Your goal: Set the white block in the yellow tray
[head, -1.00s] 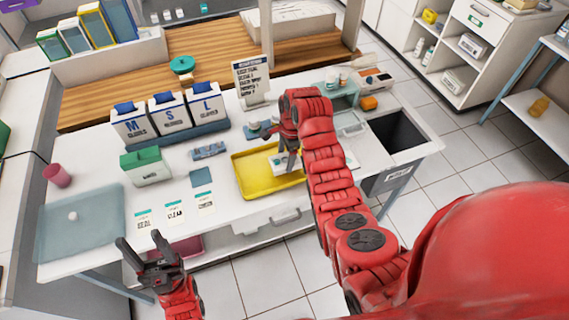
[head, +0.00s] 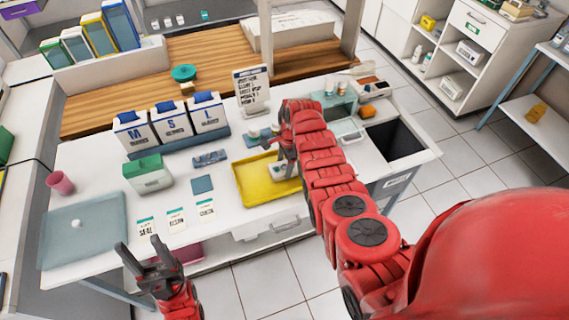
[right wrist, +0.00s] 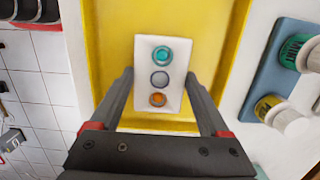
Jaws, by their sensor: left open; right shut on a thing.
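The white block (right wrist: 147,78), with teal, grey and orange round spots on its top, is between the fingers of my right gripper (right wrist: 159,77). The fingers press its two long sides. In the right wrist view the yellow tray (right wrist: 111,25) lies beneath and around the block. In the head view the block (head: 279,171) is within the outline of the yellow tray (head: 254,198), partly hidden by my right arm. I cannot tell whether it touches the tray floor. My left gripper (head: 140,250) is open and empty, off the table's front edge.
A blue mat (right wrist: 268,75) with small capped jars lies right of the tray in the wrist view. Labelled glove boxes (head: 172,124) stand behind the tray, and a green-topped box (head: 148,174) stands left. White cards (head: 176,220) lie at the front. An open bin (head: 394,140) is at right.

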